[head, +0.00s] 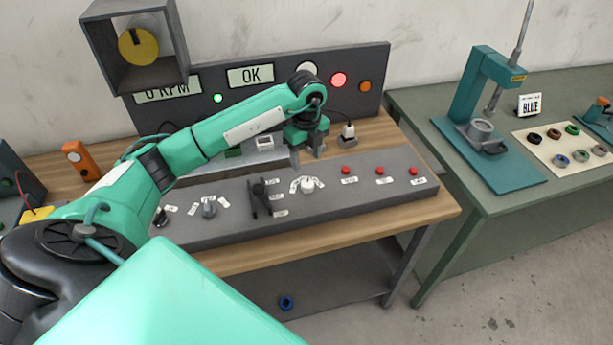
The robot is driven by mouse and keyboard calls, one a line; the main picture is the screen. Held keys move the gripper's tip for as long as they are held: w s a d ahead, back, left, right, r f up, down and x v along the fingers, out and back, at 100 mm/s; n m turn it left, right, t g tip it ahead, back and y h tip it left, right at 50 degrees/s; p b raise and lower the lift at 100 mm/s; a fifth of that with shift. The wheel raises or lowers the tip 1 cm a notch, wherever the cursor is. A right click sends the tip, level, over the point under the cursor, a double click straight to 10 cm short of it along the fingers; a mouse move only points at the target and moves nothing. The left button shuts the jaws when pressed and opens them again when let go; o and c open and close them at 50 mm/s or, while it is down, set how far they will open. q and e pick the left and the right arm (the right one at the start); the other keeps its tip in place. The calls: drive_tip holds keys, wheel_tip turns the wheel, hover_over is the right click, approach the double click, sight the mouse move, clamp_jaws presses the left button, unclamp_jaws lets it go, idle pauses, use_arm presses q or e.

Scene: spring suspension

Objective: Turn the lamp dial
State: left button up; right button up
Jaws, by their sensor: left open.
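A grey control panel (345,202) lies along the front of the wooden bench. On it sits a white dial (307,186) with small labels fanned around it. A grey knob (209,207) with labels is further left; I cannot read which one is marked for the lamp. My left gripper (307,156) is open and empty, pointing down just behind and above the white dial, apart from it. My right gripper is not in view.
A black lever (260,197) stands left of the white dial, and red buttons (380,171) lie to its right. A teal press (480,90) stands on the right table.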

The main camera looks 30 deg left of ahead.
sight(306, 182)
use_arm(q)
wheel_tip(306, 182, down, 9)
drive_tip(key=shift+p, duration=1.05)
drive_tip(key=c, duration=1)
